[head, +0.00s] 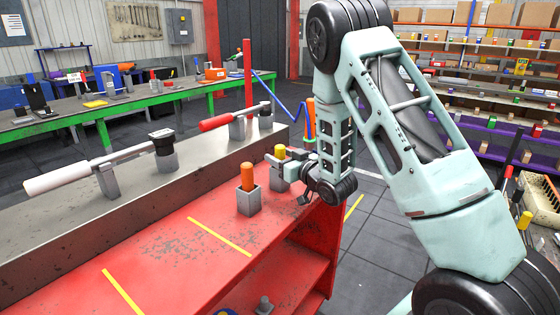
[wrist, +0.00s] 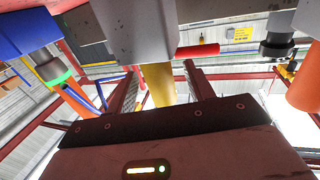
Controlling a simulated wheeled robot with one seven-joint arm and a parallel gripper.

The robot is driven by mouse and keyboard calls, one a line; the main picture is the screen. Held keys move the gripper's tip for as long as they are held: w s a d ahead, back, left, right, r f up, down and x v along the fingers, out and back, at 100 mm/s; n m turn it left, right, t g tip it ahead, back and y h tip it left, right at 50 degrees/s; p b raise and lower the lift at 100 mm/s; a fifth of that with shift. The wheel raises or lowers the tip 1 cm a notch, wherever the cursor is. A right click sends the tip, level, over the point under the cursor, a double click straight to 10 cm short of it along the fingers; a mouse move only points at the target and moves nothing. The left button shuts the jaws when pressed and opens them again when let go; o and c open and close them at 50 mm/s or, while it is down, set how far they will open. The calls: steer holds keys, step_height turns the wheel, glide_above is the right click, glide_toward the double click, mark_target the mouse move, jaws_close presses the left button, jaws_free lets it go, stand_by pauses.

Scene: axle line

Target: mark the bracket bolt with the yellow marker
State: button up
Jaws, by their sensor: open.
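The yellow marker (head: 279,152) stands upright in a grey block holder at the right edge of the red bench. My gripper (head: 284,164) is at this marker, and its fingers partly hide the holder. In the wrist view, the yellow marker (wrist: 158,84) shows between the two spread fingers of my gripper (wrist: 161,70), with gaps beside it. A grey bolt-like piece (head: 264,305) shows at the bottom edge of the head view. I cannot tell whether it is the bracket bolt.
An orange marker (head: 247,176) stands in a holder (head: 250,202) just left of my gripper. A grey beam (head: 120,208) behind carries a white-handled lever (head: 85,172) and a red-handled lever (head: 225,120). The red bench top (head: 165,255) is clear in front, with yellow stripes.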

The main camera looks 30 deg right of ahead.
steer(key=shift+w, duration=0.4)
steer(key=c, duration=1.1)
